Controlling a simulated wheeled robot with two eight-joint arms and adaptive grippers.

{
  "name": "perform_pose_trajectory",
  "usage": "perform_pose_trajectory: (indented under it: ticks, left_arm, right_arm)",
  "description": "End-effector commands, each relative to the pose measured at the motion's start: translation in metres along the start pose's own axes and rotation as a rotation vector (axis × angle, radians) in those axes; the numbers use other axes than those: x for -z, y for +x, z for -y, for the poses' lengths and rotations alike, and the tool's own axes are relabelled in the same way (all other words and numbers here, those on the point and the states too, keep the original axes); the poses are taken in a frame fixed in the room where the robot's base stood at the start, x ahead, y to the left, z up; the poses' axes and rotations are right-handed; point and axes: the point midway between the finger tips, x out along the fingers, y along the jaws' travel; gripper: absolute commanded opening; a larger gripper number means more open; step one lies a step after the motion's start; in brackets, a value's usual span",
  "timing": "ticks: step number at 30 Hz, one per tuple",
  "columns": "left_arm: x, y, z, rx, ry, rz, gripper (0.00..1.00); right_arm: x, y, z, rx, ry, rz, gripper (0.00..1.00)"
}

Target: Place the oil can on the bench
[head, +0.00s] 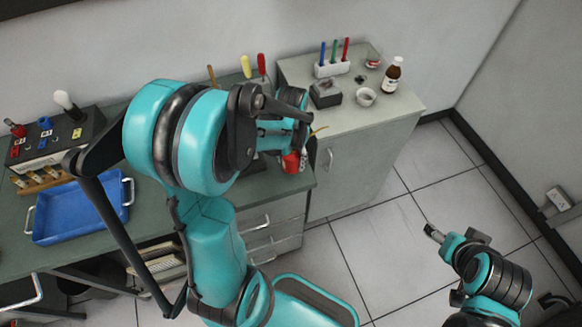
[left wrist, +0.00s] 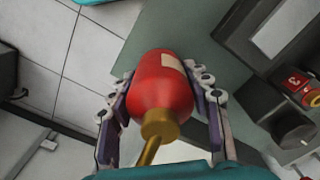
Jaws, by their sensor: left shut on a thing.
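The oil can is red with a brass neck and spout; it fills the middle of the left wrist view (left wrist: 160,85), and a small part of it shows in the head view (head: 291,162). My left gripper (left wrist: 165,100) is shut on the can, with a finger on each side of its body. The can is by the right end of the green-topped bench (head: 148,218); whether it touches the top I cannot tell. My left arm hides much of the bench's middle. My right gripper (head: 434,233) is over the floor at the lower right, away from the bench; its opening is unclear.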

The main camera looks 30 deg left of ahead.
Motion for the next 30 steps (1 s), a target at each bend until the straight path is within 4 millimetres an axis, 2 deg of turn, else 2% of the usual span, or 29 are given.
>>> perform_pose_trajectory:
  ticks: [5,12,24,25,27,30]
  left_arm:
    - [0.006,0.009,0.005,0.000,-0.001,0.000,0.11]
    - [0.006,0.043,0.005,0.000,0.000,0.000,0.11]
    - [0.006,0.049,0.004,0.000,0.000,0.000,0.11]
    - [0.006,0.049,0.004,0.000,0.000,0.000,0.51]
    - [0.006,0.048,0.004,0.000,0.000,0.000,0.69]
    - [0.006,0.047,0.004,0.000,0.000,0.000,0.69]
  right_arm:
    - [-0.002,0.003,0.000,0.000,0.000,0.000,0.68]
    - [-0.010,0.014,0.000,0.000,0.000,0.000,0.68]
    - [-0.012,0.017,0.000,0.000,0.000,0.000,0.68]
    - [-0.012,0.017,0.000,0.000,0.000,0.000,0.68]
    - [-0.011,0.016,0.000,0.000,0.000,0.000,0.68]
    - [-0.011,0.016,0.000,0.000,0.000,0.000,0.68]
